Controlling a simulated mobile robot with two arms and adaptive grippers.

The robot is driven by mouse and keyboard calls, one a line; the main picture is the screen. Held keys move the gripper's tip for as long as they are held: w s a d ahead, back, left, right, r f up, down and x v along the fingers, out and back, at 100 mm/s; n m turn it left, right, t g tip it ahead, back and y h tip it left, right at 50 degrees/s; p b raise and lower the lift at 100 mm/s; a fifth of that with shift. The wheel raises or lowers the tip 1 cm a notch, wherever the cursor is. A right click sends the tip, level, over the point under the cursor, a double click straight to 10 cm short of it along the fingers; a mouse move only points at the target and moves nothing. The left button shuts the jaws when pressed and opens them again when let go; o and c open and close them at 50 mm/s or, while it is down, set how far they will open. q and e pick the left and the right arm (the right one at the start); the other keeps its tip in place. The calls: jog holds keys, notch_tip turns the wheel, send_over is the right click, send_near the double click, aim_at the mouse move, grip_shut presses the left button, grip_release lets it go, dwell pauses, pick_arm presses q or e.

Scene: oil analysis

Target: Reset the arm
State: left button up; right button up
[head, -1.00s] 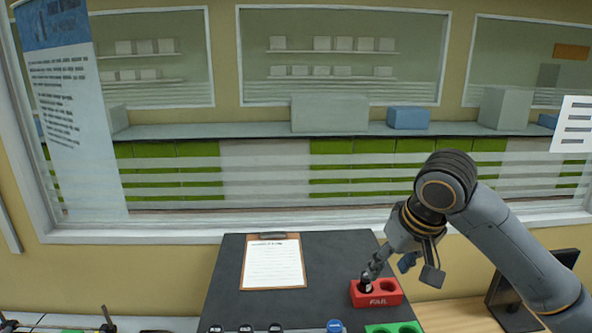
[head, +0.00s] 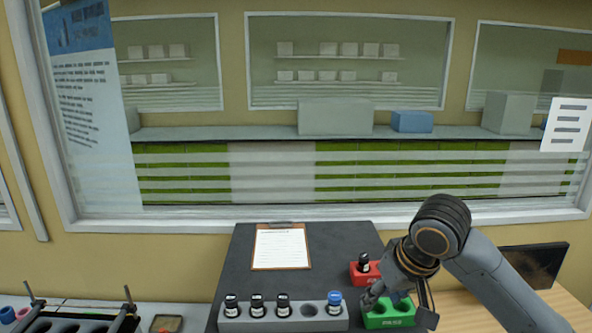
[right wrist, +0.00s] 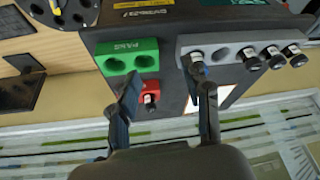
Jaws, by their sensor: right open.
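My right gripper (head: 374,294) is open and empty. In the head view it hangs in front of the red block and overlaps the left part of the green block. In the right wrist view its two fingers (right wrist: 168,88) are spread apart with nothing between them. A black-capped vial (head: 363,262) stands in the left hole of the red FAIL block (head: 358,279). The vial also shows in the right wrist view (right wrist: 150,99). The green PASS block (head: 390,320) shows no vial. My left gripper is not in view.
A grey rack (head: 322,324) holds three black-capped vials (head: 257,305) and a blue-capped vial (head: 335,302), with an empty hole between. A clipboard (head: 280,247) lies on the dark mat (head: 330,250). A rack with upright posts (head: 128,296) stands at left. A dark screen (head: 535,270) stands at right.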

jog(key=s+a+f+y, duration=0.1)
jog(key=s+a+f, duration=0.1)
jog(key=s+f, duration=0.5)
jog(key=s+a+f+y, duration=0.15)
jog(key=s+f, duration=0.25)
jog(key=f, duration=0.7)
jog(key=s+d+f+h, duration=0.1)
jog(key=s+d+f, duration=0.2)
jog(key=s, duration=0.3)
jog(key=s+d+f+m+g+h, duration=0.1)
jog(key=s+d+f+h, duration=0.15)
jog(key=s, duration=0.35)
jog(key=s+d+f, duration=0.3)
jog(key=s, duration=0.2)
notch_tip(320, 180, down, 33)
jog(key=s+g+b, duration=0.1)
jog(key=s+b, duration=0.1)
jog(key=b, duration=0.4)
pick_arm(q)
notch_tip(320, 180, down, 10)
jog(key=b, duration=0.4)
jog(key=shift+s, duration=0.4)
pick_arm(e)
jog(key=s+d+f+g, duration=0.1)
jog(key=s+d+f, duration=0.1)
jog(key=s+f, duration=1.4)
notch_tip(320, 180, down, 4)
jog(key=shift+s+d+r+h, duration=0.15)
jog(key=shift+d+r+h, duration=0.05)
jog(key=shift+r+h, duration=0.1)
